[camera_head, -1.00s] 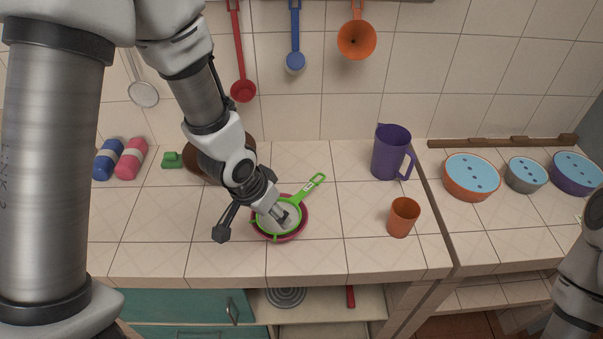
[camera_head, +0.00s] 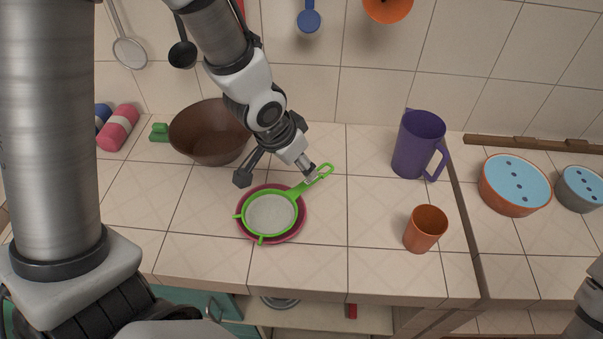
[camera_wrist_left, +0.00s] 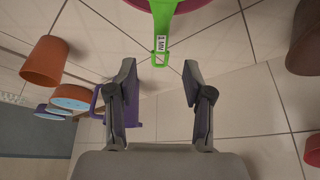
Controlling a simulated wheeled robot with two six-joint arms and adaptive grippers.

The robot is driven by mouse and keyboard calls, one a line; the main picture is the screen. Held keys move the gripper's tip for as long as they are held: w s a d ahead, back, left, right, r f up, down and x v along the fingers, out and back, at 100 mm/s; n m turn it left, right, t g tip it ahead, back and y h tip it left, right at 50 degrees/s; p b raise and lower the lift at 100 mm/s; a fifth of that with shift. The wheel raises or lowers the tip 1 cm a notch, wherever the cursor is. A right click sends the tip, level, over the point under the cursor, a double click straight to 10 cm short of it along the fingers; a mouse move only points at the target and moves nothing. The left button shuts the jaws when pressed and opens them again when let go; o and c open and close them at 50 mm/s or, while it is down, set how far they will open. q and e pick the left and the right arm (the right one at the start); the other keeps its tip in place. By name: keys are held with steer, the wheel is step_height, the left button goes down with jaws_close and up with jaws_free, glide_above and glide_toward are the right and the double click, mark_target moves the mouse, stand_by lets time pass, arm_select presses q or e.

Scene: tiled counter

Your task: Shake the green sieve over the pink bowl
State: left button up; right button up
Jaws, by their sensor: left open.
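The green sieve (camera_head: 270,212) rests on the pink bowl (camera_head: 301,231), its pale mesh over the bowl's opening. Its green handle points up and right in the head view. My left gripper (camera_head: 311,174) is by the handle's far part. In the left wrist view my left gripper (camera_wrist_left: 160,80) is open and empty, and the sieve's handle end (camera_wrist_left: 161,25) lies just ahead, between the lines of the fingers. Part of the pink bowl (camera_wrist_left: 190,6) shows at the top edge there. My right gripper is out of view; only part of my right arm shows at the lower right.
A brown bowl (camera_head: 209,140) stands behind the left gripper. A purple jug (camera_head: 418,145) and an orange cup (camera_head: 426,229) stand to the right. Blue-topped round containers (camera_head: 515,185) sit farther right. The tiles between the sieve and the cup are clear.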

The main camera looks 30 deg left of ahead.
mark_target(291, 200)
arm_select(q)
steer(key=shift+w+f, duration=0.3)
steer(key=shift+f, duration=0.35)
steer(key=b+x, duration=0.1)
steer(key=x, duration=0.6)
steer(key=shift+w+f, duration=0.25)
steer(key=shift+w, duration=0.1)
steer(key=shift+s+r, duration=0.1)
steer(key=shift+s, duration=0.05)
steer(key=shift+c, duration=1.1)
jaws_close()
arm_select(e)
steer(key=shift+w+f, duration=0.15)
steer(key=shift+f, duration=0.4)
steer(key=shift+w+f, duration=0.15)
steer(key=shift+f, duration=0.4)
